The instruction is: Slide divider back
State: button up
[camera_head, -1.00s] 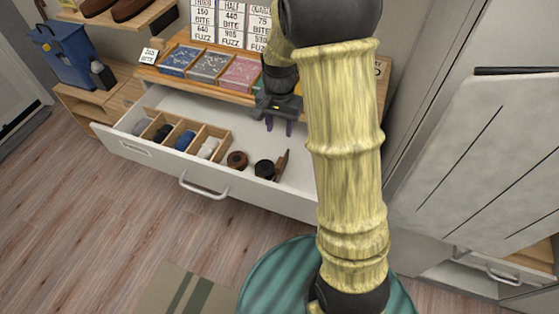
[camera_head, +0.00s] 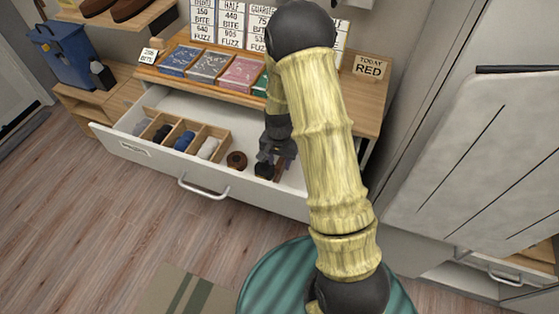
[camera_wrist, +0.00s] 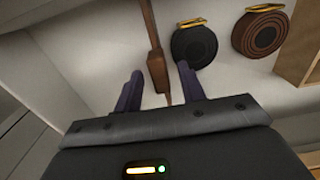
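The open white drawer (camera_head: 240,188) holds a thin brown wooden piece (camera_wrist: 155,62), which looks like the divider. In the head view it is mostly hidden by my gripper (camera_head: 275,158). In the wrist view it runs lengthwise between the two dark fingers of my gripper (camera_wrist: 160,88), its near end narrow. The fingers are open, with a gap visible on each side of the piece. A coiled black belt (camera_wrist: 194,46) lies close beside it, near the right finger. A coiled brown belt (camera_wrist: 262,32) lies further right.
A wooden compartment box (camera_head: 224,144) with rolled dark, blue and white items fills the drawer's left part. Above the drawer, a wooden counter (camera_head: 215,86) carries a tray of coloured packets. A "TODAY RED" sign (camera_head: 369,67) stands at its right.

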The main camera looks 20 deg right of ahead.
jog(key=shift+f, duration=0.2)
jog(key=shift+c, duration=0.4)
grip_shut()
jog(key=shift+d, duration=0.2)
